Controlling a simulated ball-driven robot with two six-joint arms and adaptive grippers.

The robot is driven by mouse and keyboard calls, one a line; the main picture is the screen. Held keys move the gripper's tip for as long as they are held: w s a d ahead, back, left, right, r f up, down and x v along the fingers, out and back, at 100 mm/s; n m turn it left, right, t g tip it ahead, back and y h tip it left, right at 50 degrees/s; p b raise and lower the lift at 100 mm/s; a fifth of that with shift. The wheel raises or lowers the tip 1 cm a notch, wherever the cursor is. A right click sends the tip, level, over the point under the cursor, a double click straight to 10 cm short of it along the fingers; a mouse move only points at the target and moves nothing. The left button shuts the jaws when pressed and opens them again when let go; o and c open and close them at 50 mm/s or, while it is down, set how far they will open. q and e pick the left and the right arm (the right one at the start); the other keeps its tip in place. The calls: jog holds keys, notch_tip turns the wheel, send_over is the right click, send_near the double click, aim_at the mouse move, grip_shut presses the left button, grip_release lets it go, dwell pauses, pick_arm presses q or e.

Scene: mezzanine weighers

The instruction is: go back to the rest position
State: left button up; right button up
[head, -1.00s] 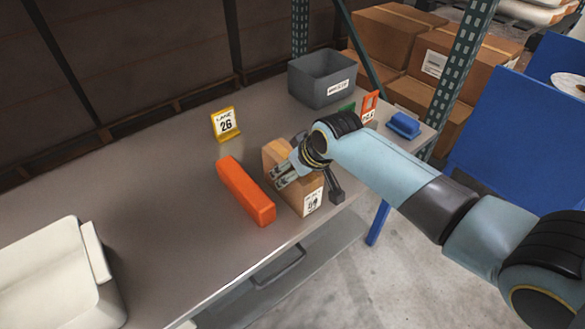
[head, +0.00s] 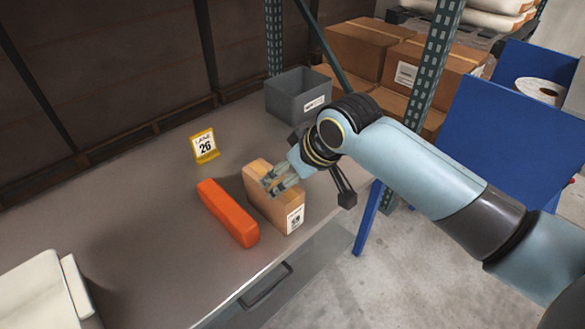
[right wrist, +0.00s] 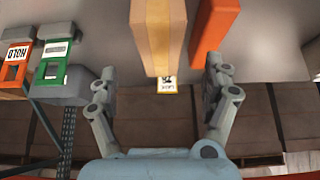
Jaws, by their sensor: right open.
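My right gripper (head: 281,181) is open and empty, just above and beside the upright tan cardboard box (head: 290,222) on the grey bench. In the right wrist view, the box (right wrist: 158,38) lies ahead, between the lines of the spread fingers (right wrist: 163,84), with nothing held. Whether a finger still touches the box I cannot tell. My left gripper is not in view.
An orange bar (head: 228,213) lies left of the box. A yellow lane 26 sign (head: 205,147) and a grey bin (head: 297,95) stand behind. A pale container (head: 38,295) is at front left. A blue panel (head: 510,125) and a rack post (head: 437,70) are at right.

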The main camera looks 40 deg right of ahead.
jog(key=shift+v, duration=0.85)
jog(key=shift+s, duration=0.1)
